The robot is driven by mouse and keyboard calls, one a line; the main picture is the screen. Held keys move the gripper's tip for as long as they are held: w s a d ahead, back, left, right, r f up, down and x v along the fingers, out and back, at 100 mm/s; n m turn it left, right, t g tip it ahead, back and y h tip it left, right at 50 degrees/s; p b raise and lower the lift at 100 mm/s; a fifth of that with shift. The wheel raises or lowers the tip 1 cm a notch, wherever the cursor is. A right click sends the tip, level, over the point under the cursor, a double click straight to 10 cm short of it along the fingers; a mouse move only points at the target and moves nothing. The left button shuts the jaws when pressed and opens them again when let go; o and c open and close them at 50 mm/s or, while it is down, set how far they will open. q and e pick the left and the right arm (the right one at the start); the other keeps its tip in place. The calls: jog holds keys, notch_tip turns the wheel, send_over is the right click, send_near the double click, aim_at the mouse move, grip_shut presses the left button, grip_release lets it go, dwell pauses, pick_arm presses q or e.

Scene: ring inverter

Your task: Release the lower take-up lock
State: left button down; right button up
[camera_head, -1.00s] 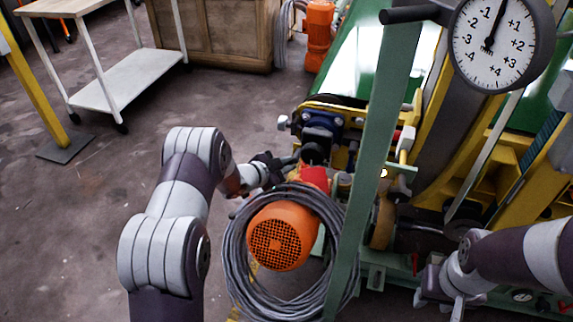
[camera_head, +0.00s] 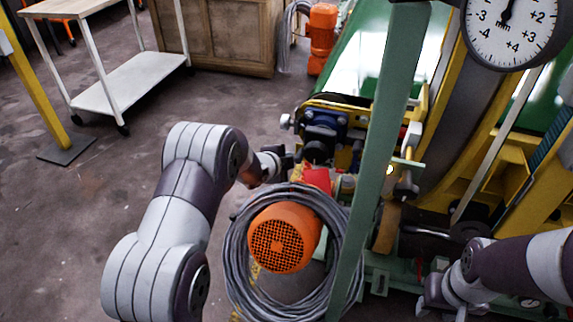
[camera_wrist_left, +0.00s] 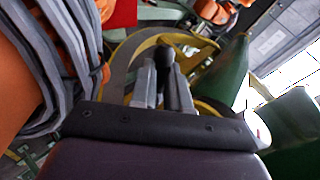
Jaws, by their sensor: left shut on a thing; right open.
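My left gripper (camera_wrist_left: 165,88) is shut on a black rounded knob (camera_wrist_left: 163,58), which shows between its two grey fingers in the left wrist view. The knob stands in front of a yellow curved part (camera_wrist_left: 197,52). In the head view the left gripper (camera_head: 284,160) is small and dark, beside the red block (camera_head: 317,181) and above the cable coil; its fingertips are hard to make out there. I cannot tell from the labels which part is the lower take-up lock. My right gripper (camera_head: 440,303) is open at the lower right, in front of the machine's green base.
A green upright post (camera_head: 378,160) crosses in front of the machine. A dial gauge (camera_head: 508,30) is at top right. A white-shelved cart (camera_head: 125,82) stands at far left; floor between is clear.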

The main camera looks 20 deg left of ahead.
dwell(0.4)
pick_arm(q)
jog(key=c, duration=1.1)
grip_release()
jog(key=p+v, duration=0.3)
jog(key=v, duration=0.9)
jog(key=shift+s+r, duration=0.2)
jog(key=shift+s, duration=0.1)
